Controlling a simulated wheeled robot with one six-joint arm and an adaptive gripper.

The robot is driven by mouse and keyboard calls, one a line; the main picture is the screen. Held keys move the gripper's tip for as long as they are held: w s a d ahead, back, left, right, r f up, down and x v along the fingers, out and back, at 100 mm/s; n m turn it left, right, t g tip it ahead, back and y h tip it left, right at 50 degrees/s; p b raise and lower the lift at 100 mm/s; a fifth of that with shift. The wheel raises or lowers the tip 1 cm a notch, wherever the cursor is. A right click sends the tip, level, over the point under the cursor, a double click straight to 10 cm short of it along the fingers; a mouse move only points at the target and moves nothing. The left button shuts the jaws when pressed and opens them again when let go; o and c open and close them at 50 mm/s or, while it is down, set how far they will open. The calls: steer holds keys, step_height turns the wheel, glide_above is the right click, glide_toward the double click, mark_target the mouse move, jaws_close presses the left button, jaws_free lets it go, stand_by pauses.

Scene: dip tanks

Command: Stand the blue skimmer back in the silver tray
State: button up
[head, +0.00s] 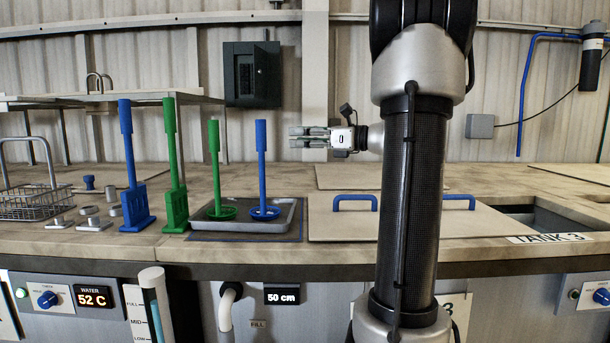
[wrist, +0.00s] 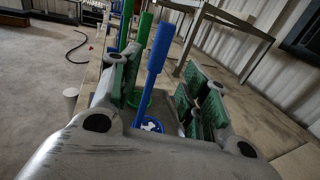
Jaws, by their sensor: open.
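The blue skimmer (head: 262,165) stands upright with its round head in the silver tray (head: 284,224). A green skimmer (head: 214,165) stands in the same tray to its left. My gripper (head: 296,137) is open and empty, pointing left, just right of the blue skimmer's handle and level with its upper part. In the wrist view the blue skimmer (wrist: 158,65) shows between and beyond the open fingers (wrist: 158,88). The green skimmer (wrist: 143,55) is behind it to the left. Part of the tray is hidden by my gripper in the wrist view.
A blue slotted paddle (head: 134,206) and a green one (head: 175,208) stand left of the tray. A wire basket (head: 38,204) and small metal parts lie further left. A tank lid (head: 340,228) with blue handles (head: 356,198) covers the counter on the right.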

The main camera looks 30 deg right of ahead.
steer(key=s+a+f+n+g+h, duration=0.2)
steer(key=s+a+f+n+g, duration=0.75)
steer(key=a, duration=0.45)
steer(key=s+d+f+n+h, duration=0.2)
steer(key=s+f+n+h, duration=0.2)
steer(key=s+n, duration=0.3)
steer(key=s+d+f+n+h, duration=0.3)
steer(key=s+f+n+h, duration=0.2)
steer(key=s+n, duration=0.3)
steer(key=n, duration=0.4)
steer(key=shift+f, duration=0.2)
